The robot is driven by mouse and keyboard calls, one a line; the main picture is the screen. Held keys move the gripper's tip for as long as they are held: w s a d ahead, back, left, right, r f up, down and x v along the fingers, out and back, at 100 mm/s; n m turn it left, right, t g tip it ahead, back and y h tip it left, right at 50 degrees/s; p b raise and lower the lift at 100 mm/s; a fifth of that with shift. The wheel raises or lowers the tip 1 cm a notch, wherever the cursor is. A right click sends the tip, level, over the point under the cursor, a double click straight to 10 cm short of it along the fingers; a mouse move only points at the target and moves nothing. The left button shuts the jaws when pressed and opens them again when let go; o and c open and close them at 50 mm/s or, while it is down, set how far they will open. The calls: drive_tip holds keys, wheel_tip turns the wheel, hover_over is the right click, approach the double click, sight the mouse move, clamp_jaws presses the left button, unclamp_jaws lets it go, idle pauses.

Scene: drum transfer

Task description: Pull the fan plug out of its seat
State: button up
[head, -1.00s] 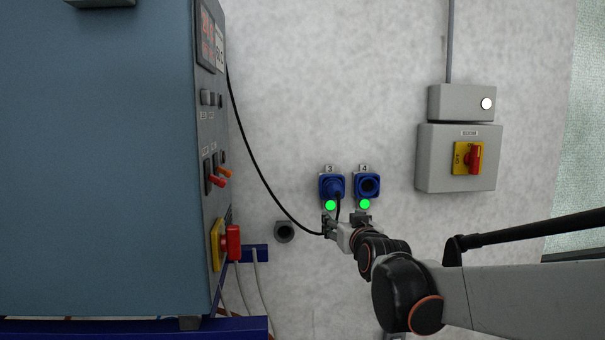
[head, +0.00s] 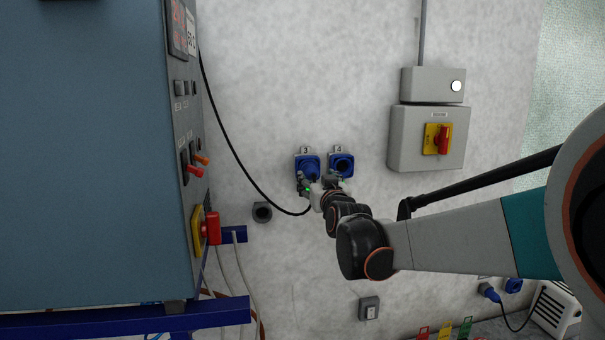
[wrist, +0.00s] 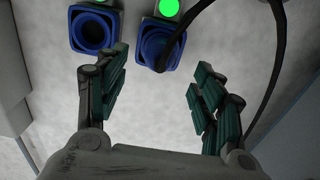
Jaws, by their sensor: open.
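A blue plug (head: 309,173) with a black cable sits in the blue wall seat marked 3 (head: 299,160). The same plug (wrist: 158,43) shows in the wrist view, its cable looping to the right. My gripper (head: 318,187) is just below seats 3 and 4, partly hiding their lower parts and green lights. In the wrist view my gripper (wrist: 160,85) is open and empty, its fingers spread on either side below the plug. Another blue plug (head: 487,291) at the lower right has a cable running to a white vented unit (head: 556,310). I cannot tell which is the fan plug.
Seat 4 (head: 342,165) beside seat 3 looks empty. A blue-grey cabinet (head: 85,150) fills the left. A switch box (head: 410,150) is on the wall to the right. The black cable (head: 237,152) hangs between cabinet and seat 3.

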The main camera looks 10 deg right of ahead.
sight(313, 176)
drive_tip(key=shift+w+b, duration=0.3)
drive_tip(key=shift+w, duration=3.45)
clamp_jaws()
drive_tip(key=shift+s+f+b, duration=0.1)
drive_tip(key=shift+b, duration=0.2)
drive_tip(key=shift+s, duration=2.9)
